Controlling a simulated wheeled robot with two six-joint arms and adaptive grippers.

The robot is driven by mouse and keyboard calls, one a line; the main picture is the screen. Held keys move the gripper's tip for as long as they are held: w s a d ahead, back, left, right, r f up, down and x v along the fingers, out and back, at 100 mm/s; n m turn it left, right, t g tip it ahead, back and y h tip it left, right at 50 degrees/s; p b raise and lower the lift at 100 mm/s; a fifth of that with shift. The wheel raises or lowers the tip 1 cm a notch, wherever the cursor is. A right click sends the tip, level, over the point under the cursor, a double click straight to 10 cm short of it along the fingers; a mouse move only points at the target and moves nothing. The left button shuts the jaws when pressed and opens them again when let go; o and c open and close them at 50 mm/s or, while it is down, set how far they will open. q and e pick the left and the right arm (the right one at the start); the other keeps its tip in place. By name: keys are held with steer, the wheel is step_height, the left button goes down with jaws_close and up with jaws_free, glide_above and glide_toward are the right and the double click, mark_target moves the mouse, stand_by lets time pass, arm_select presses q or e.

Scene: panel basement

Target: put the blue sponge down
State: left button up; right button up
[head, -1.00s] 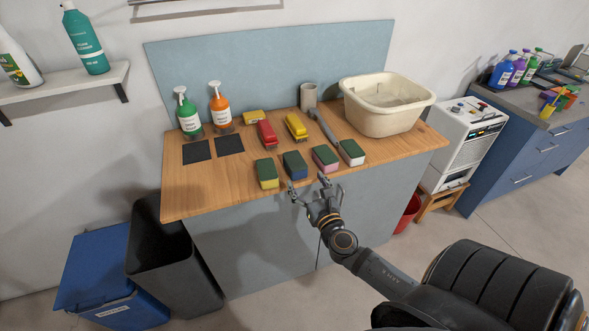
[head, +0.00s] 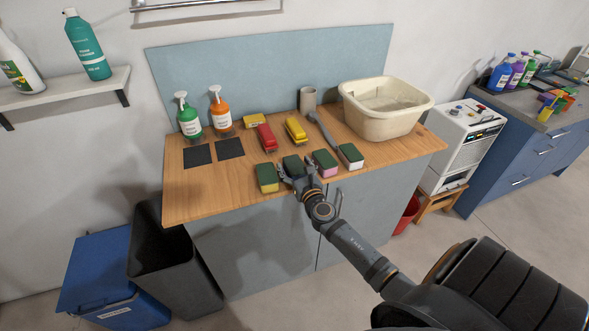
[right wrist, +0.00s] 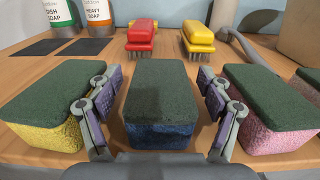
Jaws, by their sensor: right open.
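The blue sponge (right wrist: 160,105) has a dark green top and stands on the wooden worktop (head: 200,200) in the front row of sponges. In the right wrist view it lies between the two fingers of my right gripper (right wrist: 157,108), with a small gap at each side. The right gripper is open. In the head view, the right gripper (head: 297,176) partly hides the blue sponge (head: 293,164). A yellow sponge (head: 267,178) stands just left of it and a pink sponge (head: 326,163) just right. My left gripper is in no view.
A white sponge (head: 350,156) ends the row. Behind are a red brush (head: 267,137), a yellow brush (head: 296,131), two soap bottles, dark mats (head: 198,155) and a cream basin (head: 385,106). Neighbouring sponges stand close to the gripper's fingers. The worktop's front left is clear.

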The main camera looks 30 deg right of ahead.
steer(key=shift+s, duration=0.15)
steer(key=shift+c, duration=1.3)
steer(key=c, duration=0.6)
steer(key=shift+c, duration=0.2)
